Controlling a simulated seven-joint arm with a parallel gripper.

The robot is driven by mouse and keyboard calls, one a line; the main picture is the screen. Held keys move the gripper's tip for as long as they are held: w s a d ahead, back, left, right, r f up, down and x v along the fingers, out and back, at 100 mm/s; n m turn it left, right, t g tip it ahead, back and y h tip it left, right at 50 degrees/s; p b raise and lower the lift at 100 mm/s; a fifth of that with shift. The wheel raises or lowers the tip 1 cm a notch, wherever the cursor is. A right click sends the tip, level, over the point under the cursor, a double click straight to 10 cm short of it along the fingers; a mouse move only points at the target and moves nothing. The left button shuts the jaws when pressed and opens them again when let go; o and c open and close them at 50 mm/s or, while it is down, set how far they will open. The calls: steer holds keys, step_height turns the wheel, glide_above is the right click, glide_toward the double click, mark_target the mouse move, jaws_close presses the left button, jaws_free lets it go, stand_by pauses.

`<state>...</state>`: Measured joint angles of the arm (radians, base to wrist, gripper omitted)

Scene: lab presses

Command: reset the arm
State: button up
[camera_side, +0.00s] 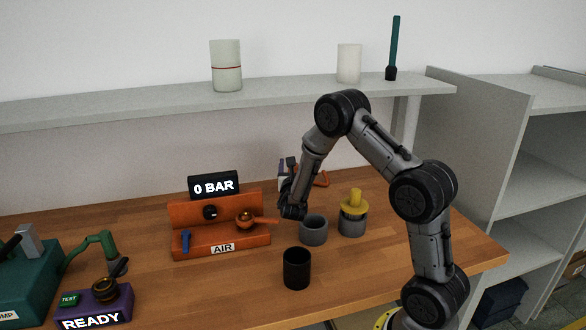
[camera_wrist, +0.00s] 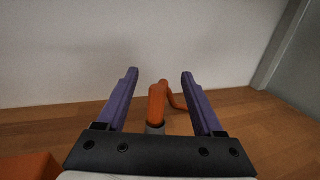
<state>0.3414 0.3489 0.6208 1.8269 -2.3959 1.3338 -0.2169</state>
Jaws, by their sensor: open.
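My gripper (camera_wrist: 159,72) is open in the wrist view, its two purple fingers apart and pointing toward the pale wall. An orange upright part with a curved arm (camera_wrist: 157,100) shows between and beyond the fingers. I see nothing held, and I cannot tell how far off the orange part is. In the side view my arm bends down over the wooden table (camera_side: 355,270), with its wrist behind the grey cup. An orange piece (camera_side: 321,179) shows just right of the wrist, and the wrist partly hides what is there.
A grey cup (camera_side: 313,232), a black cup (camera_side: 297,270) and a yellow-topped grey cylinder (camera_side: 353,218) stand near the arm. An orange AIR unit (camera_side: 222,245) with a "0 BAR" display (camera_side: 214,186) is left. A purple READY box (camera_side: 92,302) is front left. A shelf (camera_side: 290,92) is above.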

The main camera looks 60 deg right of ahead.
steer(key=shift+r, duration=0.1)
steer(key=s+a+r+m+g+y, duration=0.2)
steer(key=s+a+r+m+g, duration=0.2)
steer(key=s+m, duration=0.45)
steer(key=s+a+r+m+g+y, duration=0.25)
steer(key=s+r+m+g, duration=0.35)
steer(key=s, duration=0.4)
steer(key=s+a+f+m+t+y, duration=0.1)
steer(key=s+a+m+t+y, duration=0.2)
steer(key=a, duration=0.9)
steer(key=s+a+f+m+t+y, duration=0.1)
steer(key=s+a+m+t+y, duration=0.2)
steer(key=a, duration=0.9)
steer(key=s+m+y, duration=0.3)
steer(key=y, duration=0.2)
steer(key=shift+s+a+f+t, duration=0.25)
steer(key=shift+a+t, duration=0.15)
steer(key=shift+y, duration=0.25)
